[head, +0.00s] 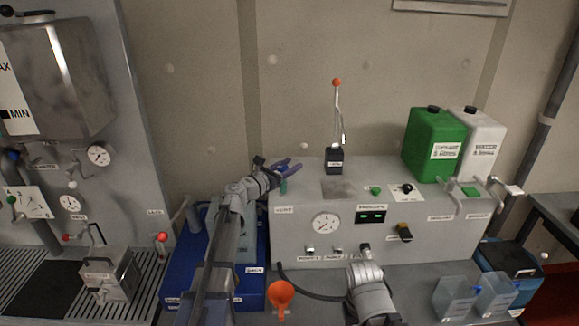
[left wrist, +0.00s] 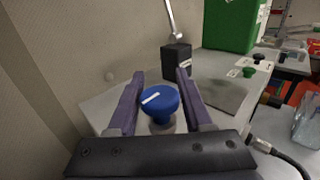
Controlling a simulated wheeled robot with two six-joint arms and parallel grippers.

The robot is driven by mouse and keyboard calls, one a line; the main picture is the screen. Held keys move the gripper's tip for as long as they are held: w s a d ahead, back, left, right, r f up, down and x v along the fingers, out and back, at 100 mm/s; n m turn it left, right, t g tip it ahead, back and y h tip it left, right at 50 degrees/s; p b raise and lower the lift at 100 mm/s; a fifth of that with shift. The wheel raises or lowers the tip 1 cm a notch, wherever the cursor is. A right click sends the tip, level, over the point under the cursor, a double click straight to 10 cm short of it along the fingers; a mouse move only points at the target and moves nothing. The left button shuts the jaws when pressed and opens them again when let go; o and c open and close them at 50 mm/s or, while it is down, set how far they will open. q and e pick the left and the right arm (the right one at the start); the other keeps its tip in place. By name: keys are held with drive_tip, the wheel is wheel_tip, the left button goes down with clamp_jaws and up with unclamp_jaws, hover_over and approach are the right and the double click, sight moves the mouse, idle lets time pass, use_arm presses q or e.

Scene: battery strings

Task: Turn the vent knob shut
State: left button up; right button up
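The vent knob is a round blue knob (left wrist: 160,102) with a white line across its top, seen in the left wrist view on top of the grey console. The line runs slightly tilted, rising to the right. My left gripper (head: 289,166) is over the left end of the console, by the VENT label (head: 284,210). In the left wrist view its two purple fingers (left wrist: 157,84) are apart, one on each side of the knob. I cannot tell whether they touch it. Part of my right arm shows at the bottom of the head view, but no right fingers show.
A black box with an orange-tipped lever (head: 334,160) stands on the console (head: 300,255) behind the knob. A green canister (head: 431,140) and a white canister (head: 481,145) stand at its right. An orange funnel (head: 281,296) is in front. The wall is close behind.

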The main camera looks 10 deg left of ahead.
use_arm(q)
clamp_jaws()
